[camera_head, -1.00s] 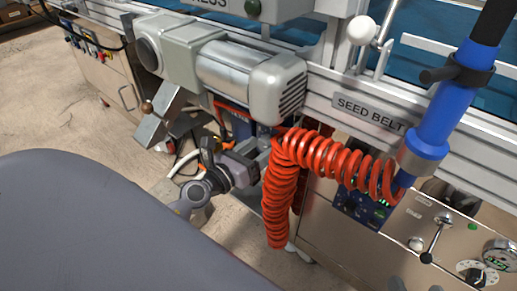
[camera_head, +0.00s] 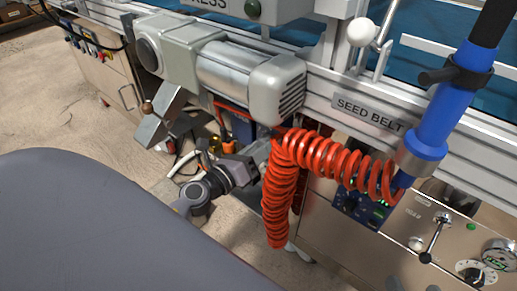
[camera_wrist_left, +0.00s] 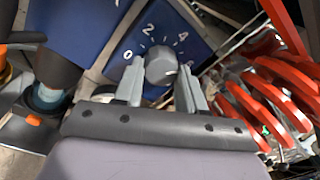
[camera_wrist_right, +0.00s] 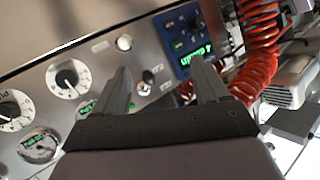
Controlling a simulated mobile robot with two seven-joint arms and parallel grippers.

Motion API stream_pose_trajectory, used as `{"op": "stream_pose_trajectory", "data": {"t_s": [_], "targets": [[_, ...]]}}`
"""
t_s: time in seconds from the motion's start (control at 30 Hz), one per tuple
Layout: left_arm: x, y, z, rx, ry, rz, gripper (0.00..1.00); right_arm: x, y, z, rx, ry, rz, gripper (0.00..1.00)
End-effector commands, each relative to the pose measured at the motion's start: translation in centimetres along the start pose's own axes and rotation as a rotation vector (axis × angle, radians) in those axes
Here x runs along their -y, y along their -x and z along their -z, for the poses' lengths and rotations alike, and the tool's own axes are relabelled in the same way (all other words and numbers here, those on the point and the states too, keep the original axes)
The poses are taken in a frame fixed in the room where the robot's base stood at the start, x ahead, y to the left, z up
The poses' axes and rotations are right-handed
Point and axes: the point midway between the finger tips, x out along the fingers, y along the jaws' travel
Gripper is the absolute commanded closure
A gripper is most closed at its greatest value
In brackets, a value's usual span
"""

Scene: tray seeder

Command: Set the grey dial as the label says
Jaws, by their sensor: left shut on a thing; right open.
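Where the dial's pointer stands is not clear. In the head view my left gripper (camera_head: 262,152) is under the grey motor, its fingertips partly behind the red coiled hose, and the dial is hidden. My right gripper (camera_wrist_right: 166,82) is open and empty in front of a metal control panel. A small screen (camera_wrist_right: 195,60) there has green writing, too small to read.
The red coiled hose (camera_head: 278,205) hangs close beside my left gripper. A grey motor (camera_head: 250,80) is above it. The metal panel carries black knobs (camera_wrist_right: 68,78) and a round gauge (camera_wrist_right: 40,147). Bare floor (camera_head: 105,125) lies to the left.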

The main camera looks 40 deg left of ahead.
Motion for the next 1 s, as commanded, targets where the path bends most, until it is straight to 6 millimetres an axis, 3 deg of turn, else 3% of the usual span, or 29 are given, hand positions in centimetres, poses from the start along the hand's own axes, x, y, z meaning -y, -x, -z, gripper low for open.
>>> {"op": "stream_pose_trajectory", "data": {"t_s": [0.5, 1.0], "targets": [[0.22, -0.01, 0.05, 0.031, 0.473, 0.006, 0.91, 0.43, -0.08, 0.36, 0.014, -0.028, 0.015, 0.26], [0.30, -0.02, 0.08, 0.047, 0.707, 0.011, 0.91, 0.87, -0.63, 0.49, 0.031, -0.068, 0.032, 0.26]]}}
